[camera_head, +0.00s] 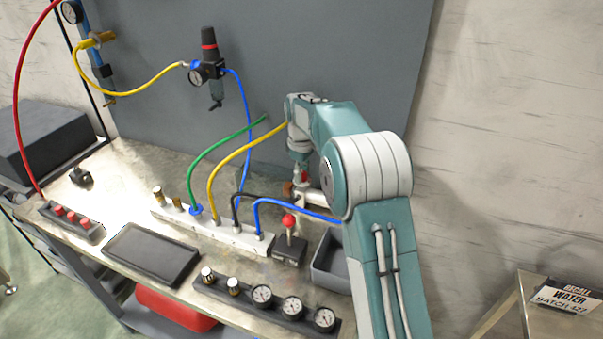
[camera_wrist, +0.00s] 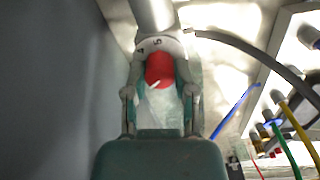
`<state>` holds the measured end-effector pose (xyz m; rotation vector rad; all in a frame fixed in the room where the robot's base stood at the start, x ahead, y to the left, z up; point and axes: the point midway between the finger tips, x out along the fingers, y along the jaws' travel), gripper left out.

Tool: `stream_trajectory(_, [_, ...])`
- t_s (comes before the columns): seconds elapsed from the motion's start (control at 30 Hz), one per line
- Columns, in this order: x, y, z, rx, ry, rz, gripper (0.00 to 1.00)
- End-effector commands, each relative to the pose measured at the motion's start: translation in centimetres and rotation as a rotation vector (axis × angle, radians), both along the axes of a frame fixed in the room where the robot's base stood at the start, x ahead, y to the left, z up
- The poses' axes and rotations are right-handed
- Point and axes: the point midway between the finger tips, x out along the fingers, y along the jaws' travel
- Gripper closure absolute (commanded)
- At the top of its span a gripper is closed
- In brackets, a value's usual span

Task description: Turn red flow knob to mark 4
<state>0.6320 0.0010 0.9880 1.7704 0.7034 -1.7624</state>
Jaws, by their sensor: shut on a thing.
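The red flow knob (camera_wrist: 160,70) sits at the middle top of the wrist view, with a short slanted white line on its face. A pale dial ring (camera_wrist: 158,43) shows behind it, with the marks 4 and 5 readable above the knob. Other marks are hidden, and I cannot tell which mark the line matches. My gripper (camera_wrist: 162,76) has a finger on each side of the knob and is shut on it. In the head view a bit of the red knob (camera_head: 306,177) shows below my wrist; my arm hides much of that spot.
A white manifold (camera_head: 235,236) with green, yellow, black and blue hoses stands left of my gripper. A red-ball lever (camera_head: 289,221) and a grey bin (camera_head: 329,262) are close in front. A gauge strip (camera_head: 270,298) and a dark tablet (camera_head: 150,255) lie nearer the bench edge.

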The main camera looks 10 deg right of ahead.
Motion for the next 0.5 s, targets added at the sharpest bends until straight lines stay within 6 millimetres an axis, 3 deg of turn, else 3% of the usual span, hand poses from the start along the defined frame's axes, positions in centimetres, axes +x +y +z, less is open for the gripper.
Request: stream_trajectory(0.5, [-0.03,-0.01,-0.30,-0.001,0.004,-0.489,1.00])
